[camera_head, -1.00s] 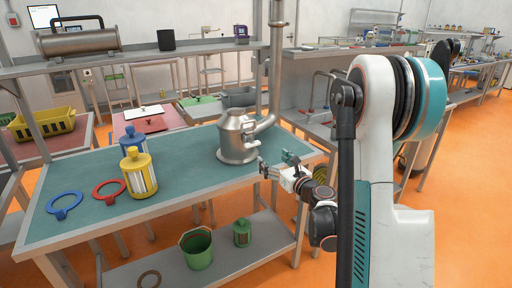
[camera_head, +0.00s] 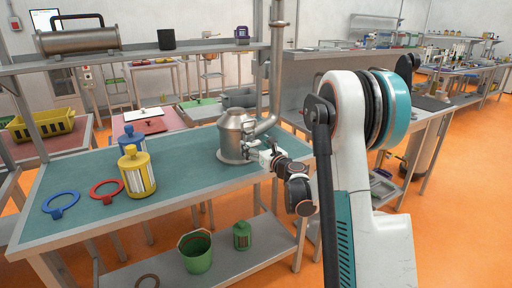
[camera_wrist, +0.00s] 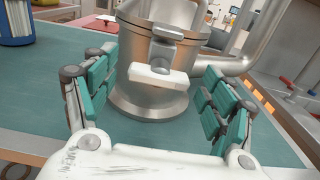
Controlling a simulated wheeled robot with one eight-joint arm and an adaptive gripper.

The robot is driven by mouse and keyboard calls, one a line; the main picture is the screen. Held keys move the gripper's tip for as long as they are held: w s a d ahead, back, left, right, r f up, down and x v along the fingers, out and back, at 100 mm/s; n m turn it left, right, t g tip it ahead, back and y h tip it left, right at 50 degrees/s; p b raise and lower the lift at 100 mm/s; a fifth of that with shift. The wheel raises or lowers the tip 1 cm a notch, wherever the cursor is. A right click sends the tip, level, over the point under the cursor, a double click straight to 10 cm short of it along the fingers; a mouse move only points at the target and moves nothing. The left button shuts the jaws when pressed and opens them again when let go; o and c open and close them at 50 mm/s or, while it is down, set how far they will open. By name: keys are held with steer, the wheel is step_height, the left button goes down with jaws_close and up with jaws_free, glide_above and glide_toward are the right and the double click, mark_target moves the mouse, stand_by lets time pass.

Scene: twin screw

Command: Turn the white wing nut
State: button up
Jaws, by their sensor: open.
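The white wing nut (camera_wrist: 158,75) shows in the wrist view as a pale bar lying roughly level on a grey stem. It is on the front of a metal vessel (camera_wrist: 152,100), which stands on the green tabletop; the vessel also shows in the head view (camera_head: 234,137). My gripper (camera_wrist: 157,100) is open, with one teal finger on each side of the wing nut. In the head view my gripper (camera_head: 262,156) is at the vessel's right front side, and the wing nut cannot be made out there.
A yellow canister (camera_head: 136,172) and a blue canister (camera_head: 131,139) stand left on the table (camera_head: 190,176). Red (camera_head: 107,190) and blue (camera_head: 61,204) rings lie beside them. A thick pipe (camera_head: 274,70) rises behind the vessel. A green bucket (camera_head: 196,251) is on the lower shelf.

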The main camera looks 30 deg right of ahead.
steer(key=c, duration=1.1)
steer(key=shift+o, duration=0.3)
